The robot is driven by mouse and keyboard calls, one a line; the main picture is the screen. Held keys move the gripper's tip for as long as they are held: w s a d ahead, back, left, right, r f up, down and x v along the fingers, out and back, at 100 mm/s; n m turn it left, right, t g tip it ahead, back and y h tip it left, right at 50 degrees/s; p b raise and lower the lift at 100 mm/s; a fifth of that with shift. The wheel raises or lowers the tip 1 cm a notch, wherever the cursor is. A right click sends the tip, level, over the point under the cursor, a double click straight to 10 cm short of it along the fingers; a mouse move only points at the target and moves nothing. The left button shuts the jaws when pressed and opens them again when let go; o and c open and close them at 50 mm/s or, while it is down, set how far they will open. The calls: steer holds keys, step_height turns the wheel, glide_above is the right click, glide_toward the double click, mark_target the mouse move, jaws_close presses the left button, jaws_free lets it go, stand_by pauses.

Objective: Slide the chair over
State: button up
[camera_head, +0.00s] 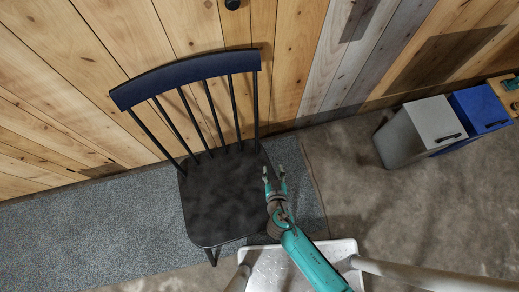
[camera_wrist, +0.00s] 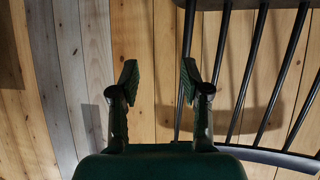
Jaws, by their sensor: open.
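A black chair (camera_head: 226,197) with a dark blue top rail and thin spindles stands upright, its back toward the wooden wall. My gripper (camera_head: 274,172) is at the right edge of the seat in the head view, with its two fingers pointing toward the wall. In the wrist view my gripper (camera_wrist: 160,75) is open, with nothing between its fingers. The chair's back spindles (camera_wrist: 250,75) show to the right of the fingers there. One spindle passes close to the right finger; I cannot tell whether they touch.
The chair stands on a blue-grey carpet (camera_head: 100,230) along the plank wall (camera_head: 70,90). A grey bin (camera_head: 405,142) and a blue bin (camera_head: 478,108) stand by the wall on the right. The brown-grey floor (camera_head: 400,215) between carpet and bins is clear.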

steer(key=t, duration=0.1)
glide_toward(257, 138)
steer(key=shift+s+a+f+m+h, duration=0.15)
steer(key=shift+a+m+h, duration=0.15)
steer(key=shift+m+h, duration=0.1)
steer(key=x, duration=1.1)
steer(key=shift+c, duration=0.3)
jaws_close()
